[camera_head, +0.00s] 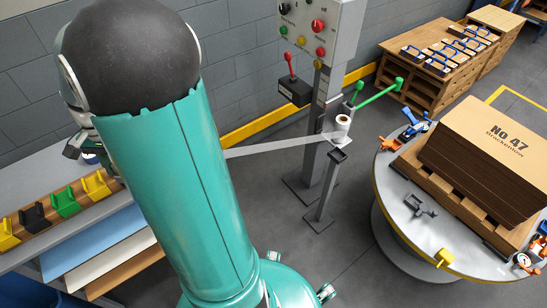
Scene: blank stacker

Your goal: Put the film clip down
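A pale, see-through film band (285,146) stretches from the white roll (342,123) on a short post leftward until my teal arm hides it. I cannot make out a film clip at its hidden end. Coloured clips stand in a row on a wooden strip at the left: yellow (8,234), black (34,217), green (65,202) and yellow (95,186). Part of what seems to be my gripper (76,146) shows at the left edge of my arm, above the bench. Its fingers and anything in them are hidden.
A round table (385,190) at the right bears a pallet with a stack of cardboard blanks (490,150), a dark clamp (420,204) and a yellow one (444,258). A control post (322,40) with a red lever stands at the back. Grey floor lies between.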

